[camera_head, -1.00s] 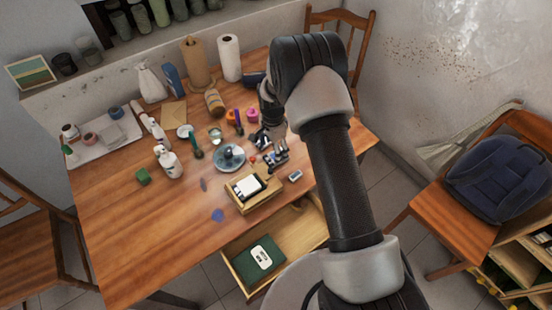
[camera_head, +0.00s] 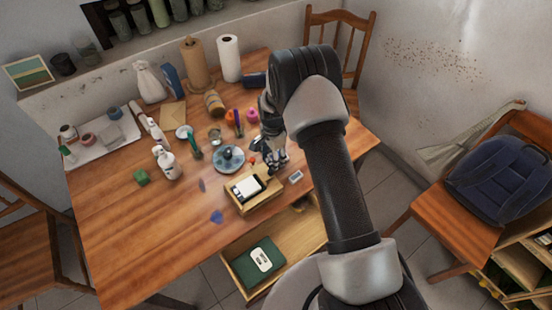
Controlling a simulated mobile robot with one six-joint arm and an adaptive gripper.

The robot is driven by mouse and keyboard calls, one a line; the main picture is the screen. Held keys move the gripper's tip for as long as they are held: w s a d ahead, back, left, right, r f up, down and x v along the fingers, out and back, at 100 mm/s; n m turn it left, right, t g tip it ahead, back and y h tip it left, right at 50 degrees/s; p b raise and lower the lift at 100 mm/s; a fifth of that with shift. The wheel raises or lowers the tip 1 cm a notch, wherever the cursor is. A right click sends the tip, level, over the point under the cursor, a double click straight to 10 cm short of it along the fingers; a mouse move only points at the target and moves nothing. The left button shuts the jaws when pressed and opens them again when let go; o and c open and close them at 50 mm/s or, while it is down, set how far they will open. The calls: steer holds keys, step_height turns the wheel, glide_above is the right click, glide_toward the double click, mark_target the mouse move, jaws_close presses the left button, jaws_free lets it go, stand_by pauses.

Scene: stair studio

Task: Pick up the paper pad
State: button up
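A white pad with a dark edge, which looks like the paper pad (camera_head: 247,187), lies in a small wooden tray (camera_head: 266,200) near the table's front edge. My gripper (camera_head: 276,163) is above the table, just behind and to the right of the tray. It looks apart from the pad. Its fingers are small and dark here, and I cannot tell how far apart they are. I see nothing clearly held in it. Part of the gripper is hidden by my own arm.
An open drawer (camera_head: 292,237) below the tray holds a green item with a white label (camera_head: 261,258). The table's front left is mostly clear.

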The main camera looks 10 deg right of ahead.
steer(key=c, duration=0.3)
steer(key=shift+c, duration=0.2)
steer(key=shift+r, duration=0.1)
